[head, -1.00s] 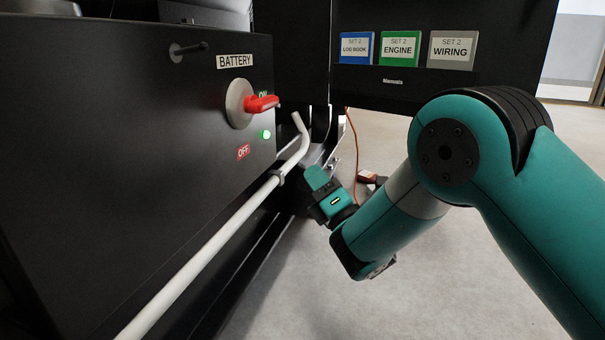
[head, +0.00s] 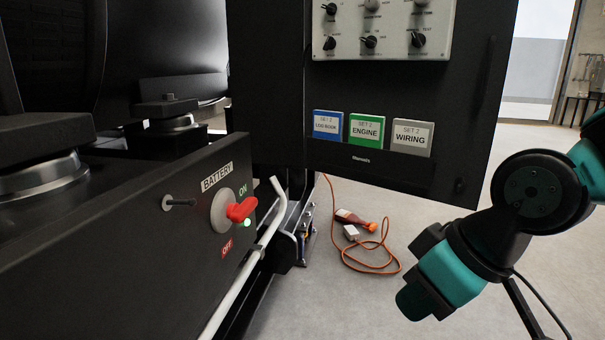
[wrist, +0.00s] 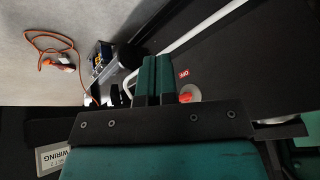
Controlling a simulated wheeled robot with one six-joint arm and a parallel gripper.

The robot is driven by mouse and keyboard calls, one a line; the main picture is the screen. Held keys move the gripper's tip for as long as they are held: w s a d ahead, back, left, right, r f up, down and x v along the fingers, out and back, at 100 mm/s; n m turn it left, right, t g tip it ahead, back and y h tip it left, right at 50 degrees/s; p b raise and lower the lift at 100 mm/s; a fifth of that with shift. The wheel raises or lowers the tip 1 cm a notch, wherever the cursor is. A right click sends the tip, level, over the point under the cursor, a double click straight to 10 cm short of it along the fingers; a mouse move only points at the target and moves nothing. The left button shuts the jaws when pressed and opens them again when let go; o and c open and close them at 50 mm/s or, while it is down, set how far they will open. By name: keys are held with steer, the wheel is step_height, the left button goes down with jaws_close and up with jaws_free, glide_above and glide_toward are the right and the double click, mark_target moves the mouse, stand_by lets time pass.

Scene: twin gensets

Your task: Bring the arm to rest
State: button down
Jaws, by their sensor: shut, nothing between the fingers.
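My gripper (wrist: 157,64) shows in the wrist view with its two teal fingers together and nothing between them. In the head view my arm is at the right, folded; I cannot make out the fingers there. The wrist view looks past the fingers to the red battery switch (wrist: 188,94), which lies beyond them, apart from them as far as I can tell. In the head view the red switch handle (head: 241,209) is on the black battery panel (head: 130,245), turned towards ON, with a green lamp (head: 247,223) lit beneath.
A white rail (head: 247,275) runs along the panel's front. An open black door (head: 395,185) carries binders marked log book, engine and wiring. An orange cable (head: 385,262) and a red-and-orange device (head: 352,219) lie on the floor.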

steer(key=s+d+r+g+p, duration=0.2)
steer(key=s+r+g, duration=0.15)
steer(key=s, duration=0.55)
step_height(320, 180, up, 37)
steer(key=p, duration=3.7)
steer(key=shift+w+a+m+h, duration=0.15)
steer(key=shift+w+m+h, duration=0.15)
steer(key=shift+m, duration=0.1)
steer(key=shift+r+t, duration=0.1)
steer(key=shift+t, duration=0.15)
